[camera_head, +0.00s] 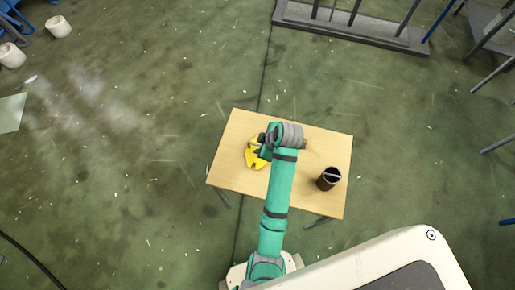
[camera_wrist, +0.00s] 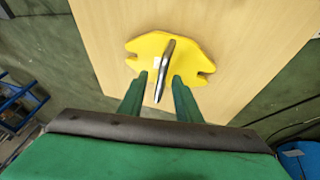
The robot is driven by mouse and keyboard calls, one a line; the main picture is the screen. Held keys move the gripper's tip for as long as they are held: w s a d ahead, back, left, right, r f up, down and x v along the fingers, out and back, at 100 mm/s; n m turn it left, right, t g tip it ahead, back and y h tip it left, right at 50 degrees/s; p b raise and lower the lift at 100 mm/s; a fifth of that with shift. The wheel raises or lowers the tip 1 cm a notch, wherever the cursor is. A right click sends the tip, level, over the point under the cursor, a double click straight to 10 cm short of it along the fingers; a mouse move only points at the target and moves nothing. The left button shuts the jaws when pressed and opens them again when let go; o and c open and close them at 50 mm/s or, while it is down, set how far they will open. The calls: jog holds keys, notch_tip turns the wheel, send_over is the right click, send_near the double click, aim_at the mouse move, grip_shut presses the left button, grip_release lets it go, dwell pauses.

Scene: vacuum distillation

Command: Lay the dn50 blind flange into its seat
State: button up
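A yellow notched plate with an upright metal loop handle, which looks like the blind flange (camera_head: 256,159), lies on the wooden table. In the wrist view the yellow plate (camera_wrist: 188,50) is just beyond my fingers, and the metal handle (camera_wrist: 165,66) stands between them. My gripper (camera_wrist: 159,80) is open, with a gap showing on both sides of the handle. In the head view my arm hides the gripper and part of the plate. A dark upright pipe piece (camera_head: 326,184) with an open top stands right of my arm; I cannot tell whether it is the seat.
The small wooden table (camera_head: 225,150) is bare apart from the plate and the pipe piece. A grey rack base with posts (camera_head: 350,30) stands on the floor beyond it. White pots (camera_head: 58,27) are at the far left. The floor around the table is mostly clear.

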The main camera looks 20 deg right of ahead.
jog(key=shift+w+f, duration=0.2)
jog(key=shift+f, duration=0.1)
jog(key=shift+c, duration=0.7)
jog(key=shift+a, duration=0.15)
grip_shut()
jog(key=shift+s, duration=0.1)
jog(key=shift+r, duration=0.1)
